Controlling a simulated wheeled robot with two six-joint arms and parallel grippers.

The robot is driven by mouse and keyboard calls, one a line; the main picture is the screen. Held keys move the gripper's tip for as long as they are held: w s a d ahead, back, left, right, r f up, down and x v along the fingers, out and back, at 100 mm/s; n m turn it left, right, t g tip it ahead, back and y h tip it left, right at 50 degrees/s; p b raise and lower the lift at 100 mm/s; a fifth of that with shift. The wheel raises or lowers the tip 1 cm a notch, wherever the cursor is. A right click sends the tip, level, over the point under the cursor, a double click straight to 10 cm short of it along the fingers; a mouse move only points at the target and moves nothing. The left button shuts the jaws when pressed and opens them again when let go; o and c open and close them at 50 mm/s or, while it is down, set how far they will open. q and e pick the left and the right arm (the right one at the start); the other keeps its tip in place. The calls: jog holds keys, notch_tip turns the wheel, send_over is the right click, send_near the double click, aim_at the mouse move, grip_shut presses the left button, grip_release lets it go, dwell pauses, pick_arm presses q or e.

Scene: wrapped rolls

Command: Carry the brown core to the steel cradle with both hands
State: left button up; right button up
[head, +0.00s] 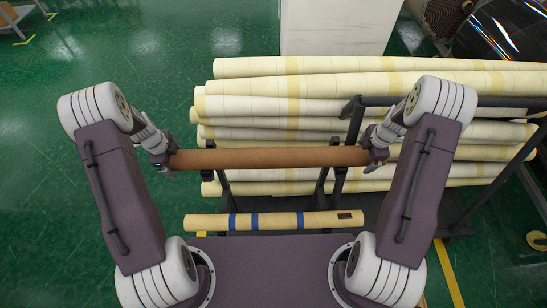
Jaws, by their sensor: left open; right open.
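The brown core (270,157) is a long, thin tube lying level across the head view, in front of a stack of cream rolls. My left gripper (167,160) is open at the core's left end. My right gripper (376,152) is open at its right end. The jaws partly hide both ends, and I cannot tell whether they touch the core. Dark metal uprights (322,187) show just below the core. I cannot tell whether they belong to the steel cradle or whether the core rests on them.
Several cream wrapped rolls (340,84) lie stacked behind the core on a dark rack (458,101). A tan roll with blue bands (272,221) lies nearer me. A white block (338,27) and a glossy black roll (505,30) stand at the back. Green floor (100,50) is clear at left.

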pick_arm(q)
jog(key=shift+f, duration=0.15)
pick_arm(e)
jog(key=shift+f, duration=0.15)
pick_arm(q)
jog(key=shift+c, duration=0.3)
pick_arm(e)
jog(key=shift+c, duration=0.3)
pick_arm(q)
grip_shut()
pick_arm(e)
grip_shut()
